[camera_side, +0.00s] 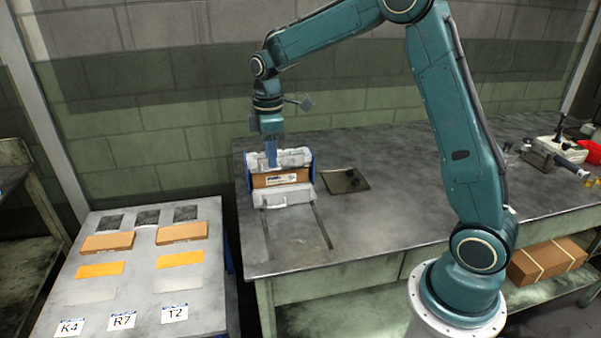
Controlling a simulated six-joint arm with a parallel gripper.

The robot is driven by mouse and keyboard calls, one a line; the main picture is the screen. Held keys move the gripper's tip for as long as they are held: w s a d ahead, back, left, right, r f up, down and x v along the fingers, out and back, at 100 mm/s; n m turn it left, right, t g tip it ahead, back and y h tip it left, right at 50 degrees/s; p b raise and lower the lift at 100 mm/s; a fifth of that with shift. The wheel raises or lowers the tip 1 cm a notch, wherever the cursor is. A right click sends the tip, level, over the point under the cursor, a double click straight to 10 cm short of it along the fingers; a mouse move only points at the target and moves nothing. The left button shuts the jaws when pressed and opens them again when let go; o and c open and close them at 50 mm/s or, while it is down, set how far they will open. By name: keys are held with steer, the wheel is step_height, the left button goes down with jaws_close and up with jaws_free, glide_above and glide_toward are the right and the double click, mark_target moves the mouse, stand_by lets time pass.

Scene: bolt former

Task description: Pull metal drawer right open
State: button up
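A brown box with a white label (281,178) sits just behind this front. I see no second metal drawer beside it, and cannot be sure which part is the right drawer. My gripper (271,160) points down at the back of the unit, over or beside its light grey top part, behind the brown box. Its fingers are too small to tell open from shut, and whether it touches anything is unclear.
Two dark slots (322,228) run forward from the unit along the workbench (385,150). A flat dark tray (346,181) with small dark pieces lies to the right. A lower table at left (210,290) holds brown blocks, yellow pieces and labels K4, R7, T2.

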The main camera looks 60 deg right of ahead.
mark_target(274, 198)
step_height(274, 198, down, 14)
steer(key=shift+r, duration=0.15)
stand_by(0.6)
jaws_close()
